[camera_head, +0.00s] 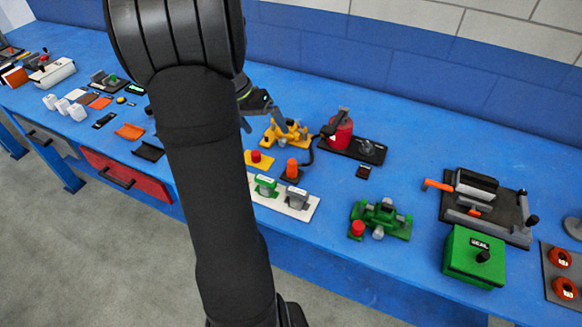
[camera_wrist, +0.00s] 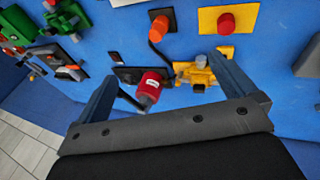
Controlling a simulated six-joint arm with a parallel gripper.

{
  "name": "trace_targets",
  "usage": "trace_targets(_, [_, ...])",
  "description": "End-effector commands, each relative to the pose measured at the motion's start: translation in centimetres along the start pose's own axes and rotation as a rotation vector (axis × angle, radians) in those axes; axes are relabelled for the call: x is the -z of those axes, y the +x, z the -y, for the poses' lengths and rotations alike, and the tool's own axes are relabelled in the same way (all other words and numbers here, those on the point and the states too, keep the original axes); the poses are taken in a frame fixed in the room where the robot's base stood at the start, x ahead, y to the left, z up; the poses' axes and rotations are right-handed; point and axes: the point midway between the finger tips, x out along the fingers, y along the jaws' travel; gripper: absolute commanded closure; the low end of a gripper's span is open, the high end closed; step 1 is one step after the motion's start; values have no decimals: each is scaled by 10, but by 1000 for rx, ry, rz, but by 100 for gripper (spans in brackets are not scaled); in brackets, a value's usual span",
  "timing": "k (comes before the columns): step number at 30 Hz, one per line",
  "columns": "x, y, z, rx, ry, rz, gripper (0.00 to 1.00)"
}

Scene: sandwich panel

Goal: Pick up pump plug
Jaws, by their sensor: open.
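My gripper (camera_head: 262,108) is open and empty, above the table near the yellow pump-like fixture (camera_head: 288,133). In the wrist view its two fingers (camera_wrist: 164,68) are spread wide, with the yellow fixture (camera_wrist: 203,73) and a red bottle-shaped part (camera_wrist: 149,87) showing between and beyond them. An orange plug (camera_head: 292,168) stands upright on a small black base. A red plug (camera_head: 257,156) sits on a yellow plate (camera_head: 266,164). Both plugs also show at the top of the wrist view, orange (camera_wrist: 158,29) and red (camera_wrist: 226,23). I cannot tell which one is the pump plug.
The red bottle (camera_head: 340,134) stands on a black panel right of the yellow fixture, with a dark hose beside it. A white strip (camera_head: 298,212) with green and grey parts lies in front. A green fixture (camera_head: 381,217) and green box (camera_head: 473,257) stand right. Blue table between is bare.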

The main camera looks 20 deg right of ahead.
Motion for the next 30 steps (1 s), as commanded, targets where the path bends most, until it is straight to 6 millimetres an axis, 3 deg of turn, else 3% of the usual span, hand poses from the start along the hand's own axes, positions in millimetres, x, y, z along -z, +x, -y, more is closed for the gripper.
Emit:
trace_targets(10, [0, 0, 0, 0, 0, 0, 0])
trace_targets(15, [0, 0, 0, 0, 0, 0, 33])
trace_targets(17, [0, 0, 0, 0, 0, 0, 42])
trace_targets(26, [1, 2, -2, 9, 21, 11, 42])
trace_targets(30, [8, 11, -19, 71, 170, 85, 42])
